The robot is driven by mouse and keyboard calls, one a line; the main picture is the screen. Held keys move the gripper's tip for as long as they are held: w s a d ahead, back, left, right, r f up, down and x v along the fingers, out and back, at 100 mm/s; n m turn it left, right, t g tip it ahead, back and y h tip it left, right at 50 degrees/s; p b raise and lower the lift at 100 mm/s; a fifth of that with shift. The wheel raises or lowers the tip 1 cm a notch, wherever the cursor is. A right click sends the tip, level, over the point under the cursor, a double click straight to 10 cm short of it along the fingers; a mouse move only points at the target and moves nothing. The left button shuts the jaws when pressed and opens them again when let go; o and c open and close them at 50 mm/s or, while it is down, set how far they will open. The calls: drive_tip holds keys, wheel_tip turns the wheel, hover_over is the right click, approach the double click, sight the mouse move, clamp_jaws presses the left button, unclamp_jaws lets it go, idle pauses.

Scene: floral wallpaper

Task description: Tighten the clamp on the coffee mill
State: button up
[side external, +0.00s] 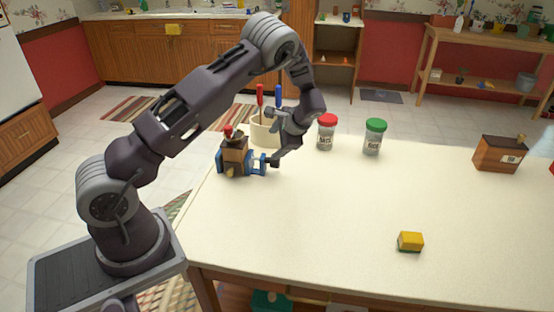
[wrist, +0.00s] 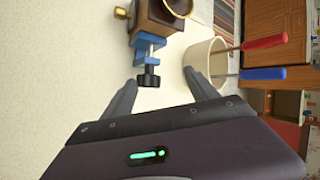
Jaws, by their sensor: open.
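The coffee mill (side external: 235,157), a brown wooden box with a red-knobbed top, sits near the table's far left edge. A blue clamp (side external: 258,164) is on its right side. In the wrist view the mill (wrist: 158,28) is at the top, with the blue clamp (wrist: 147,46) below it, ending in a black knob (wrist: 149,79). My gripper (side external: 272,138) is open beside the clamp, just right of the mill. In the wrist view my gripper (wrist: 162,84) has its two fingers spread on either side of the knob, with nothing seen held. Whether the knob lies between the fingertips in depth, I cannot tell.
A cream crock (wrist: 203,66) with a red and a blue screwdriver stands close to one finger. Jars with red (side external: 327,133) and green (side external: 375,137) lids stand to the right. The table's middle is clear.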

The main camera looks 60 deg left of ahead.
drive_tip(key=w+d+n+g+y, duration=0.1)
drive_tip(key=w+n, duration=0.1)
drive_tip(key=n, duration=1.5)
drive_tip(key=w+d+n+g+y, duration=0.1)
drive_tip(key=d+n+g, duration=0.1)
drive_tip(key=n, duration=1.5)
drive_tip(key=a+f, duration=0.1)
drive_tip(key=f, duration=0.2)
drive_tip(key=s+a+f, duration=0.1)
drive_tip(key=a+f, duration=0.1)
drive_tip(key=f, duration=0.1)
drive_tip(key=a+f, duration=0.2)
drive_tip(key=f, duration=0.1)
drive_tip(key=shift+s+a+f, duration=0.1)
drive_tip(key=shift+s+f, duration=0.05)
drive_tip(key=shift+s, duration=0.1)
drive_tip(key=shift+s+a+f, duration=0.1)
drive_tip(key=shift+a+f, duration=0.15)
drive_tip(key=shift+a, duration=0.1)
